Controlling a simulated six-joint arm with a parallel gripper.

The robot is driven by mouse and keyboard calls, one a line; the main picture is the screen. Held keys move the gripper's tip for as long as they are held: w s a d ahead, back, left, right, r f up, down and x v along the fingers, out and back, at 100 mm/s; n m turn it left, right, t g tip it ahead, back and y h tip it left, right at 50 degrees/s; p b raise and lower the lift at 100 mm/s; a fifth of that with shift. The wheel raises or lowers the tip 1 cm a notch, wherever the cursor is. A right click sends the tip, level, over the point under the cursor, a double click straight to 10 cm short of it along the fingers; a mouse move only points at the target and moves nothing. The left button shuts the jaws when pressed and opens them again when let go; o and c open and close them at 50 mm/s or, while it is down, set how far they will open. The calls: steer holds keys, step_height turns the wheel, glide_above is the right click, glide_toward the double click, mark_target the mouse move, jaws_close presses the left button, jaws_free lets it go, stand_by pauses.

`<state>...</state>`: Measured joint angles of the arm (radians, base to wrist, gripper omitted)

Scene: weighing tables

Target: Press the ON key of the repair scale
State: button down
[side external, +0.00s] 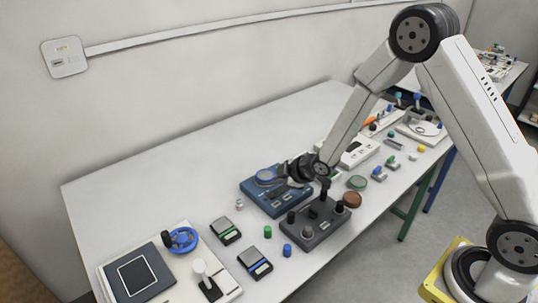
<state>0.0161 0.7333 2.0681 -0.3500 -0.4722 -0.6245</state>
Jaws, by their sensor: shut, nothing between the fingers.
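A blue device with a round pan (266,176) and a blue body (262,198) stands mid-table and looks like a scale. I cannot read any label, so I cannot tell if it is the repair scale. My gripper (284,178), dark and shut with nothing in it, is right over this device, beside the pan. The gripper and wrist hide part of its top. I cannot tell whether the fingertips touch it. The ON key is too small to make out. Two small dark devices with green (226,231) and blue (255,263) parts lie nearer the front left.
A dark grey block with knobs (318,226) stands just right of the blue device. Green (357,183) and brown (352,199) discs lie beyond it. A white device (360,152) stands farther right. The table's (160,185) back left is clear.

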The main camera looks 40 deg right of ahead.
mark_target(279, 204)
steer(key=shift+f, duration=3.15)
steer(key=shift+f, duration=0.1)
steer(key=shift+f, duration=0.3)
steer(key=shift+f, duration=0.4)
stand_by(0.6)
steer(key=shift+r, duration=0.8)
steer(key=shift+r, duration=0.1)
stand_by(0.3)
steer(key=shift+r, duration=2.45)
